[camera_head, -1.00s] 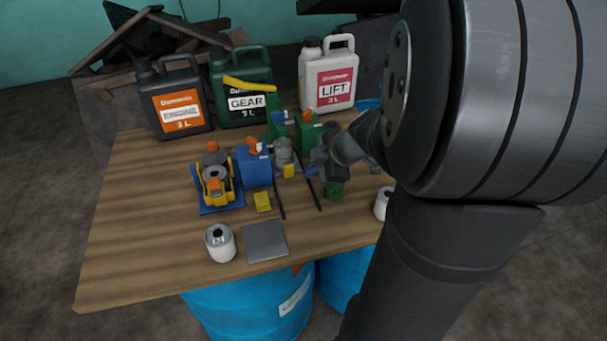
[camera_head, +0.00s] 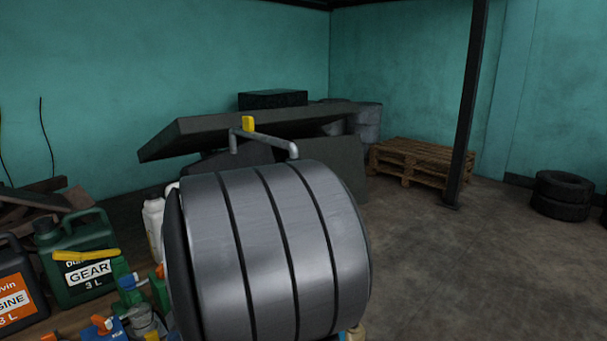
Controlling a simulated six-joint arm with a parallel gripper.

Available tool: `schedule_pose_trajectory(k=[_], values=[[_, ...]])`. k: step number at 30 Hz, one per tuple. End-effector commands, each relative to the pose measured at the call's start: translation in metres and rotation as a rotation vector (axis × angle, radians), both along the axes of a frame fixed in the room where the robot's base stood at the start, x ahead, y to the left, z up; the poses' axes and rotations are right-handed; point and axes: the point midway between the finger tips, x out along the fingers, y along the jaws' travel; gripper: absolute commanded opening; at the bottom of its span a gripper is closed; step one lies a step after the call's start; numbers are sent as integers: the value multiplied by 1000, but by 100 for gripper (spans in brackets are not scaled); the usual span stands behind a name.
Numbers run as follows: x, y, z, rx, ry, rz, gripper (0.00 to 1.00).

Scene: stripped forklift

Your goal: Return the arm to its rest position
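A large grey cylindrical joint of my arm (camera_head: 275,255) with dark grooves fills the lower middle of the head view. My gripper is not visible; the arm link hides that area or it is outside the frame. At the lower left, part of the wooden table (camera_head: 70,322) shows. On it stand the green GEAR jug (camera_head: 85,250), the dark ENGINE jug (camera_head: 15,290) with an orange label, and small blue and green parts (camera_head: 130,290). The white jug (camera_head: 153,222) is mostly hidden behind my arm.
A slanted grey slab (camera_head: 200,137) with a bent pipe lies behind my arm. A wooden pallet (camera_head: 410,160), a dark post (camera_head: 468,110) and stacked tyres (camera_head: 563,195) stand to the right. The concrete floor (camera_head: 470,270) at right is clear.

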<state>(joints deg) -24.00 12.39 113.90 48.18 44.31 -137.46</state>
Motion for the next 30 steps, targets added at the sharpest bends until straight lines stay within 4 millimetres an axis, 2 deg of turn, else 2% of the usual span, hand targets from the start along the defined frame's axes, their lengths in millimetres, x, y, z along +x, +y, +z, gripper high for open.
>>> schedule_pose_trajectory(k=[3, 11, 18, 30], values=[[0, 13, -18, -2, 5, 3, 0], [3, 36, -50, -2, 3, 1, 0], [24, 57, -50, 0, -2, 0, 0], [29, 61, -49, 0, -2, -2, 0]])
